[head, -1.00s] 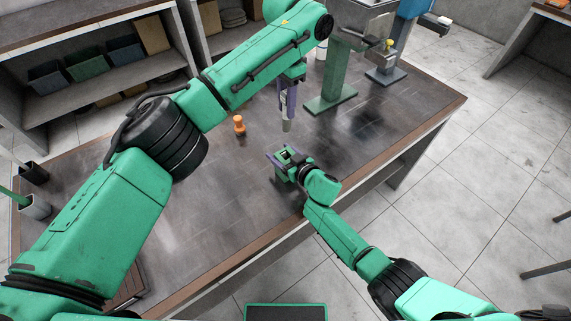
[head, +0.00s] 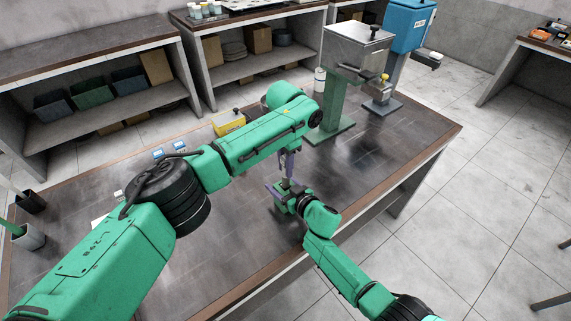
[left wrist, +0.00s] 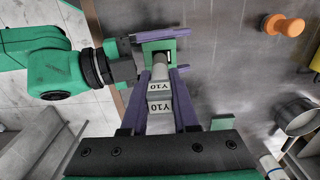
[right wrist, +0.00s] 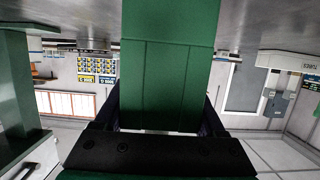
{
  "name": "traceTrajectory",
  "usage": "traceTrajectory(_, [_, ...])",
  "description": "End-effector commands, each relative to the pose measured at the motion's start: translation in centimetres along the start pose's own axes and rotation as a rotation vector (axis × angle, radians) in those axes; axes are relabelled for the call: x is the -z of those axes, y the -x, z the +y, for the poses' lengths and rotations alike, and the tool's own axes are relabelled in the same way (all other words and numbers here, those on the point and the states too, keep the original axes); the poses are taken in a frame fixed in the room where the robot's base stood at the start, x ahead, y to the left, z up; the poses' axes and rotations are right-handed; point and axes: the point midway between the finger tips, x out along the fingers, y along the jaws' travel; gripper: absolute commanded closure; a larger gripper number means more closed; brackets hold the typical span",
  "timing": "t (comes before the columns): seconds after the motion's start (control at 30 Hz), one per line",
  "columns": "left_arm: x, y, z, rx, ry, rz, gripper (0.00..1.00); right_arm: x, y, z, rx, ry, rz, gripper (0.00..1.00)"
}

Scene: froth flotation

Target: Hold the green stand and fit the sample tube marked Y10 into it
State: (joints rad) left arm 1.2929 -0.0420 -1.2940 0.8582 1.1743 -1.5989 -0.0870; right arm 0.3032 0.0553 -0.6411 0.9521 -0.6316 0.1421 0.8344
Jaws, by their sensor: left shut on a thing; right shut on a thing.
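The sample tube (left wrist: 160,104) is light grey with white labels reading Y10. My left gripper (left wrist: 160,82) is shut on it. In the head view my left gripper (head: 288,163) is directly above the green stand (head: 283,197). In the left wrist view the tube's far end lines up with the square opening of the stand (left wrist: 149,46); I cannot tell how deep it sits. My right gripper (head: 291,192) is shut on the stand near the table's front edge. The stand (right wrist: 168,70) fills the middle of the right wrist view between the fingers.
An orange knobbed piece (left wrist: 284,27) stands on the table (head: 235,215) near the stand. A green column machine (head: 335,110) and a blue machine (head: 405,35) stand toward the back right. A yellow box (head: 229,122) is behind my left arm. Table right of the stand is clear.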

Motion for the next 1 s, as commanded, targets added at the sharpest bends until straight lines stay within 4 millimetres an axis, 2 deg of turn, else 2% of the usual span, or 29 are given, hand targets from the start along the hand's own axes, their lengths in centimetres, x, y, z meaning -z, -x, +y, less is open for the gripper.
traceTrajectory(0.23, [0.0,-0.5,0.0,0.000,-0.001,0.000,1.00,0.0,0.0,0.0,0.000,0.000,0.000,0.87])
traceTrajectory(0.27, [0.0,-0.5,0.0,0.000,-0.001,0.000,0.61,0.0,0.0,0.0,0.000,0.000,0.000,0.87])
traceTrajectory(0.3, [0.0,-0.5,0.0,0.000,-0.001,0.000,0.45,0.0,0.0,0.0,0.000,0.000,0.000,0.87])
traceTrajectory(0.33, [0.0,-0.5,0.0,0.000,-0.001,0.000,0.42,0.0,0.0,0.0,0.000,0.000,0.000,0.87])
traceTrajectory(0.6, [0.0,-0.5,0.0,0.000,-0.001,0.000,0.42,0.0,0.0,0.0,0.000,0.000,0.000,0.87])
traceTrajectory(0.7, [0.0,0.2,-0.1,0.003,0.000,0.001,0.42,0.0,0.0,0.0,0.000,0.000,0.000,0.87])
traceTrajectory(0.83, [0.1,2.8,-0.1,0.002,-0.001,0.003,0.42,0.0,0.0,0.0,0.000,0.000,0.000,0.87])
traceTrajectory(1.0, [0.1,7.8,0.0,0.002,-0.001,0.003,0.42,0.0,0.0,0.0,0.000,0.000,0.000,0.87])
